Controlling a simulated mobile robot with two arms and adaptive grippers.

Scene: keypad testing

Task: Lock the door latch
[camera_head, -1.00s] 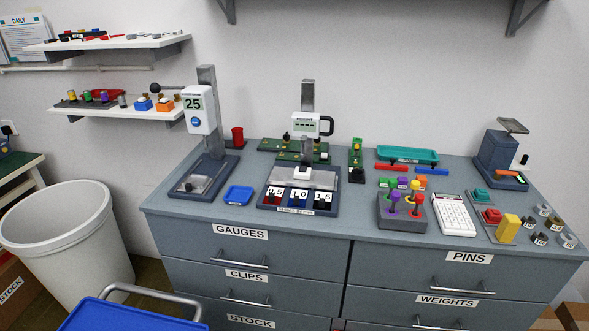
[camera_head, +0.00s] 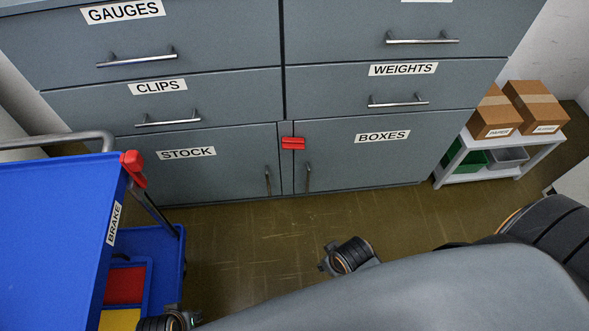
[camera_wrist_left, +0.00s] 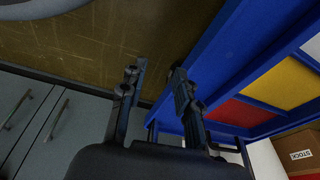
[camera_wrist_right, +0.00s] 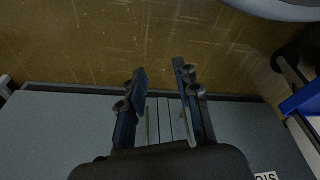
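The red door latch (camera_head: 293,143) is near the top of the seam between the STOCK door (camera_head: 215,175) and the BOXES door (camera_head: 370,160). Its small bar looks roughly level; whether it is engaged is too small to tell. Both doors look closed. My right gripper (camera_wrist_right: 160,72) is open and empty in its wrist view, facing the floor, with the cabinet front and door handles beyond; the latch is not visible there. My left gripper (camera_wrist_left: 156,75) is open and empty beside the blue cart. Both wrists show low in the head view, well apart from the latch.
A blue cart (camera_head: 55,230) with a red BRAKE lever (camera_head: 133,168) stands at the left. Vertical handles (camera_head: 267,180) project from the doors. A white rack (camera_head: 500,157) with cardboard boxes (camera_head: 535,105) stands at the right. Bare floor (camera_head: 255,235) lies before the doors.

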